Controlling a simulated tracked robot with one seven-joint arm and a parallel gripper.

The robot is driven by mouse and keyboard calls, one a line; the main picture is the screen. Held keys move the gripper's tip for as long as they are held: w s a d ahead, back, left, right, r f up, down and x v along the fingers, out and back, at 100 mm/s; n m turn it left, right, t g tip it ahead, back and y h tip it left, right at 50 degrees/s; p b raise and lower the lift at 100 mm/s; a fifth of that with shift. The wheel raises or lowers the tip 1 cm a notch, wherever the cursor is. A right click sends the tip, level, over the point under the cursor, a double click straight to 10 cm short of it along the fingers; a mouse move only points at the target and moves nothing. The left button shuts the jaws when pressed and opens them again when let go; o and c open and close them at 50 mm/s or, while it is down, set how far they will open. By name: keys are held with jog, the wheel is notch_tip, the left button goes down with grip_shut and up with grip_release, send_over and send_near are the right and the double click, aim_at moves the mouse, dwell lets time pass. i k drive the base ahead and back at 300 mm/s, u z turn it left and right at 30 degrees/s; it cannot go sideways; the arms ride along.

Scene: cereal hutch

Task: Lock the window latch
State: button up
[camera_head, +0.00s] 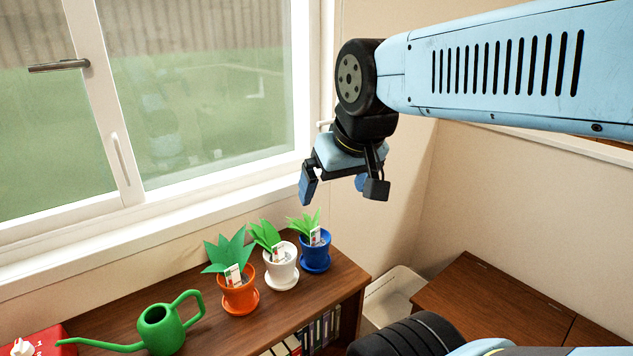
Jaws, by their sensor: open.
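The window (215,90) fills the upper left, with a white frame and a central upright. A dark lever handle (58,66), which may be the latch, lies nearly level, its thick end on the upright and its arm pointing left. A slim white pull (121,160) runs lower on the upright. A small white piece (323,125) juts from the right frame edge, partly behind my arm; I cannot tell what it is. My gripper (341,188) is open and empty, pointing down in front of the right wall, well right of the dark handle and touching nothing visible.
Below the window, a wooden bookcase (328,278) carries an orange pot (238,297), a white pot (281,271), a blue pot (316,257), a green watering can (160,328) and a red box (60,342). A white bin (392,290) and wooden cabinet (500,300) stand right.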

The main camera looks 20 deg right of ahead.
aim_at(65, 65)
jog(key=k, duration=1.3)
jog(key=u, duration=0.4)
jog(key=i, duration=0.7)
jog(key=u, duration=0.55)
jog(key=i, duration=0.75)
jog(key=z, duration=0.55)
